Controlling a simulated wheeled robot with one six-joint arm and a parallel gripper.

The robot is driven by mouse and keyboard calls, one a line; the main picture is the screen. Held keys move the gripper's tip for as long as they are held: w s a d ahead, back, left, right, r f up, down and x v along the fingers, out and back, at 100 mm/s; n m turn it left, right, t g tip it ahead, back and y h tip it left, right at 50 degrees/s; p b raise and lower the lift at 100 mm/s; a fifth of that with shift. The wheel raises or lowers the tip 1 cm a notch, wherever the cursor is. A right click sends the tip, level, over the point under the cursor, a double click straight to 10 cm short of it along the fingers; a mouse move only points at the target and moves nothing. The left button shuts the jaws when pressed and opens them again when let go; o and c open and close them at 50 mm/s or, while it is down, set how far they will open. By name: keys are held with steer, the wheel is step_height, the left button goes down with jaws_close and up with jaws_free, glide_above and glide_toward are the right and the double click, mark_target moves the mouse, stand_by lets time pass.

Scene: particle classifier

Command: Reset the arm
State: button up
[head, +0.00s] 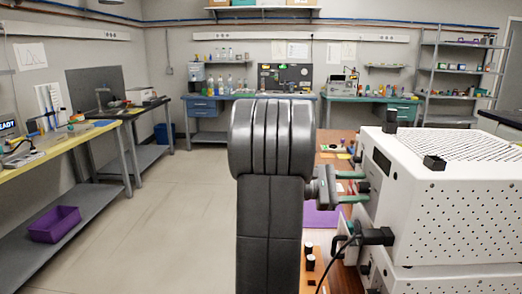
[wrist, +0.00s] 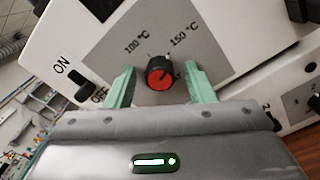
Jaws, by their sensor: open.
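My gripper (wrist: 158,82) is open, with its two green fingers apart on either side of a red-faced black knob (wrist: 160,73). Gaps show between the knob and both fingers in the wrist view. The knob sits on a grey panel marked 100 °C and 150 °C. An ON/OFF switch (wrist: 84,92) is to the left of the knob. In the head view my gripper (head: 354,187) reaches right toward the front of a white perforated machine (head: 450,225). My dark arm rises in the middle and hides part of the table.
The machine stands on a brown table with a purple mat (head: 320,218) and small black cylinders (head: 310,262). A black cable hangs at the machine's front. A yellow-topped bench (head: 60,150) with a purple bin (head: 55,224) is on the left. The floor between is clear.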

steer(key=n+p, duration=0.4)
steer(key=p, duration=0.1)
steer(key=shift+r+n, duration=0.25)
steer(key=shift+n, duration=0.05)
steer(key=shift+f+n+p, duration=0.1)
steer(key=shift+n+p, duration=0.9)
steer(key=shift+f+n+p, duration=0.1)
steer(key=shift+n+p, duration=0.2)
steer(key=shift+n, duration=0.2)
